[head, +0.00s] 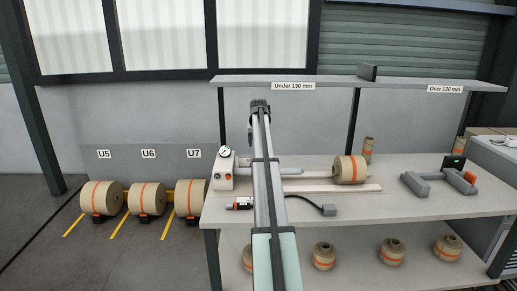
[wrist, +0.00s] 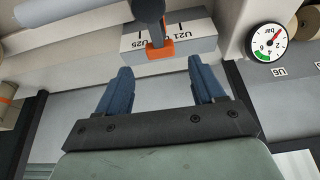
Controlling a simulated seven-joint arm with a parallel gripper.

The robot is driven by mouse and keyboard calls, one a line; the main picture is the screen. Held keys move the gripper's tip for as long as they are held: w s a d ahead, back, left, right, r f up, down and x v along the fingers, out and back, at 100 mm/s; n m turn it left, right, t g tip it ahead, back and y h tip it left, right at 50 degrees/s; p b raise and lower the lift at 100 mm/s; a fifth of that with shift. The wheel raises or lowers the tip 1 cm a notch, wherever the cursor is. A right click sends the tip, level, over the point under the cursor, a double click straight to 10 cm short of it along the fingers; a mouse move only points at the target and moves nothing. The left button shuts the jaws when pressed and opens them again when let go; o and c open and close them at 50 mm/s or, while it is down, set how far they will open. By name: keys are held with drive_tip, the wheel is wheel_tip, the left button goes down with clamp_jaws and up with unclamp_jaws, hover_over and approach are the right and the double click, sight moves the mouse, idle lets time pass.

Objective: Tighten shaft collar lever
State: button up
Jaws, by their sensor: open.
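My gripper (wrist: 158,70) is open in the wrist view, with two blue fingers apart and nothing between them. Just beyond the fingertips is a dark lever-like part with an orange end (wrist: 160,50); it looks like the collar lever, but I cannot be sure. It lies in front of a grey block (wrist: 196,40) marked U21 and U25, apart from the fingers. My arm hides part of the shaft (head: 307,175), which carries a kraft roll (head: 350,170); no collar lever can be made out there.
A pressure gauge (wrist: 266,44) is right of the fingers; it also shows in the head view (head: 225,151). A cabled tool (head: 240,205) and grey cradle (head: 440,184) lie on the bench (head: 400,207). A shelf (head: 340,82) runs behind. Rolls stand at left (head: 146,198).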

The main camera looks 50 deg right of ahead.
drive_tip(key=v, duration=0.9)
drive_tip(key=shift+f, duration=0.1)
